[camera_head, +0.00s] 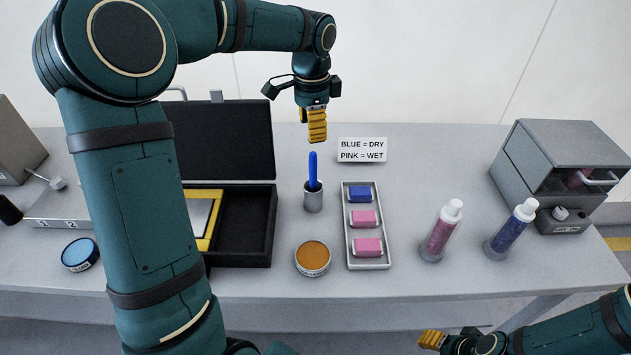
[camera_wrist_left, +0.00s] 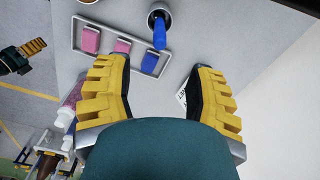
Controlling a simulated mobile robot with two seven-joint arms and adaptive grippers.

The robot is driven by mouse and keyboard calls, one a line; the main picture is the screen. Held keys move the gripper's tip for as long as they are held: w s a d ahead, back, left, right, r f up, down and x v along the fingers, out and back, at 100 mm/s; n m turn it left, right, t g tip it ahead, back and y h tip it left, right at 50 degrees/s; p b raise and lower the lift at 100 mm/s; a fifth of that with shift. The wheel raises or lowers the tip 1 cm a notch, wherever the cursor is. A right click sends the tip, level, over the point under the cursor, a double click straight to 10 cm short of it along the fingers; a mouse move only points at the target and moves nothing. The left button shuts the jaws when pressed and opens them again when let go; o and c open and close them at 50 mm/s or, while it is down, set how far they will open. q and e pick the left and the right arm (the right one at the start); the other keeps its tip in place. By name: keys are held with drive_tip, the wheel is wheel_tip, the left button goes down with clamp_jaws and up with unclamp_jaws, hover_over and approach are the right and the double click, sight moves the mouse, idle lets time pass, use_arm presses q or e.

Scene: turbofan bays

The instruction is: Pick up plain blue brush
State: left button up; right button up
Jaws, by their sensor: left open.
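The plain blue brush (camera_head: 313,170) stands upright in a small metal cup (camera_head: 313,200) on the table, its handle pointing up. My left gripper (camera_head: 317,125) is above and slightly behind the brush, pointing down, with its yellow fingers apart from it. In the left wrist view the gripper (camera_wrist_left: 165,100) is open and empty. There the blue brush (camera_wrist_left: 159,32) shows in its cup (camera_wrist_left: 158,14), beyond the fingertips. My right gripper (camera_head: 432,339) is low at the lower right, in front of the table; its finger opening is unclear.
A tray (camera_head: 369,265) of blue and pink blocks and an orange tin (camera_head: 312,258) stand near the cup. Behind is a sign (camera_head: 362,150). An open black case (camera_head: 240,225) is left; two bottles (camera_head: 440,232) (camera_head: 511,230) and a grey cabinet (camera_head: 560,160) are right.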

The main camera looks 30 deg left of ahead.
use_arm(q)
drive_tip(key=b, duration=0.2)
approach(313, 181)
drive_tip(key=f, duration=0.3)
drive_tip(key=w+f, duration=0.1)
drive_tip(key=f, duration=0.1)
drive_tip(key=shift+a+f, duration=0.25)
drive_tip(key=shift+f, duration=0.05)
drive_tip(key=shift+o, duration=0.2)
drive_tip(key=shift+s, duration=0.1)
clamp_jaws()
